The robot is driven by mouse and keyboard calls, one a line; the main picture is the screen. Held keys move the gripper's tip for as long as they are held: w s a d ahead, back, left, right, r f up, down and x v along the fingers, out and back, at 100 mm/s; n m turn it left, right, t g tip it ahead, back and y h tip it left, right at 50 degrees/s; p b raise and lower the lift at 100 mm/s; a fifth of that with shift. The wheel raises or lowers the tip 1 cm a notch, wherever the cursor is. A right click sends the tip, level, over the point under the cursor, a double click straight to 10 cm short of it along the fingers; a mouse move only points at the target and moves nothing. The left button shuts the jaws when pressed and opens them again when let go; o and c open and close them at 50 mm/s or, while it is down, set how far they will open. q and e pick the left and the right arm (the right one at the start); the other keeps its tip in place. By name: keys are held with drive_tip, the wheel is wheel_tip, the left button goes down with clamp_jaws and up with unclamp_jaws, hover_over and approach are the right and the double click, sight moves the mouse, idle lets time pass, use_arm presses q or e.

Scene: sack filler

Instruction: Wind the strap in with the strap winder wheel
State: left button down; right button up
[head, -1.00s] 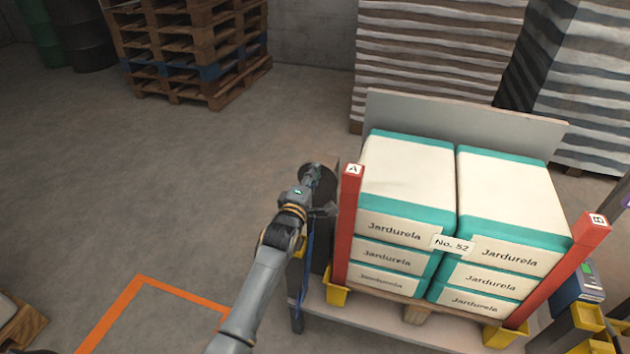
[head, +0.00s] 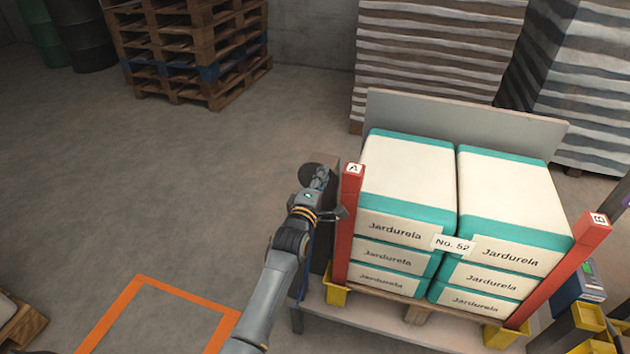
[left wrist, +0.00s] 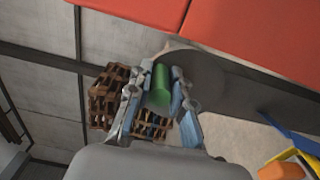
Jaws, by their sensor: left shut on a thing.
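The strap winder wheel is a dark disc (head: 309,174) on the dark post just left of the red post marked A. In the left wrist view the grey disc (left wrist: 205,68) shows with a green handle (left wrist: 160,85) standing off it. My left gripper (head: 320,178) is at the wheel in the head view, covering part of it. In the left wrist view my left gripper (left wrist: 160,95) is shut on the green handle, one finger on each side. A blue strap (left wrist: 285,135) shows at the lower right there. My right gripper is not in view.
Red posts A (head: 348,225) and B (head: 560,270) flank stacked white and teal sacks (head: 405,175). A blue device (head: 578,285) stands at the right. A pallet stack (head: 190,50) stands far back.

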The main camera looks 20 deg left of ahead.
sight(331, 184)
use_arm(q)
drive_tip(key=shift+d, duration=0.15)
drive_tip(key=shift+d+f+b, duration=0.6)
drive_tip(key=shift+d+f, duration=0.15)
drive_tip(key=shift+f, duration=0.1)
drive_tip(key=shift+f, duration=0.15)
drive_tip(key=shift+f+b, duration=0.85)
drive_tip(key=shift+f, duration=0.35)
drive_tip(key=shift+r, duration=0.1)
